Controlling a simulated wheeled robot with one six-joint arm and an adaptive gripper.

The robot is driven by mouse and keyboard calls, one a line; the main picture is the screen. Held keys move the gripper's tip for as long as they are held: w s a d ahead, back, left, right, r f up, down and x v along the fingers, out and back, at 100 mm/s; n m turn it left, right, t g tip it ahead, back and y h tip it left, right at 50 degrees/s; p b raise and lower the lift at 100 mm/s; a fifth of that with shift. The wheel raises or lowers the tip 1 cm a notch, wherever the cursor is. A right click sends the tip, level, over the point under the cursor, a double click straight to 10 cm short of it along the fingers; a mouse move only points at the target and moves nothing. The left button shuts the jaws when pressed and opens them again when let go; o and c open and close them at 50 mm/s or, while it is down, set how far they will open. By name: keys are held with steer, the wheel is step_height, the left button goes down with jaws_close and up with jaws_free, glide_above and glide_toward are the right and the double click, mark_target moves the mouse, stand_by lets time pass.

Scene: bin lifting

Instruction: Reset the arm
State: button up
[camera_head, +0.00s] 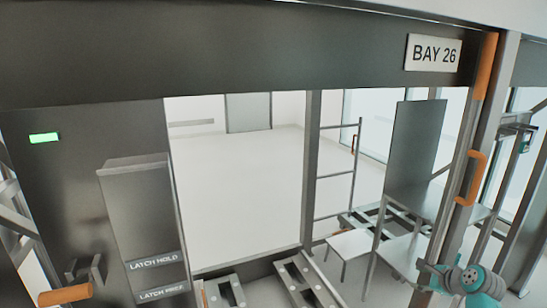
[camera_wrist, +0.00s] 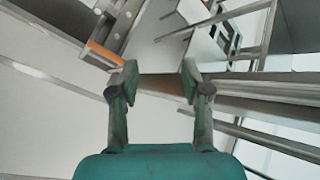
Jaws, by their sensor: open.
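My arm shows at the lower right corner of the head view as a teal and grey part (camera_head: 465,280), beside the right post of the bay. My gripper (camera_wrist: 159,80) is in the wrist view, with its two teal fingers spread apart. A brownish bar (camera_wrist: 162,88) shows between the fingers; I cannot tell whether it is touched or lies behind them. I see nothing clearly held. The fingertips are not clear in the head view.
An orange handle (camera_head: 477,178) is on the right post (camera_head: 463,220), above my arm. A "BAY 26" sign (camera_head: 433,53) hangs on the dark top beam. A latch box (camera_head: 145,225) and green light (camera_head: 44,138) are at left. The middle opening shows bare floor (camera_head: 235,190) behind.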

steer(key=s+a+f+n+h, duration=0.1)
steer(key=s+a+f+n, duration=0.1)
steer(key=s+a+f, duration=0.5)
steer(key=s+a+f+n+h, duration=0.1)
steer(key=s+a+f+n, duration=0.1)
steer(key=s+a+f, duration=0.5)
steer(key=s+a+f+n+t, duration=0.1)
steer(key=s+a+f+n, duration=0.25)
steer(key=s, duration=0.35)
steer(key=s+a+f+n+t, duration=0.1)
steer(key=s+a+f+n, duration=0.2)
steer(key=s, duration=0.4)
steer(key=s+a+r+n+t+h, duration=0.1)
steer(key=s+a+r+n, duration=0.15)
steer(key=s, duration=0.65)
steer(key=s+a+r+n, duration=0.2)
steer(key=s+a, duration=0.2)
steer(key=s, duration=0.4)
steer(key=s+a+r+n+t, duration=0.1)
steer(key=s+a+r+n, duration=0.1)
steer(key=s+r+n, duration=0.2)
steer(key=s+a+r+n+t+y, duration=0.1)
steer(key=s+r+n, duration=0.3)
steer(key=s+r, duration=0.7)
steer(key=shift+s+a+r+n, duration=0.2)
steer(key=shift+a+r+n, duration=0.2)
steer(key=shift+r, duration=0.4)
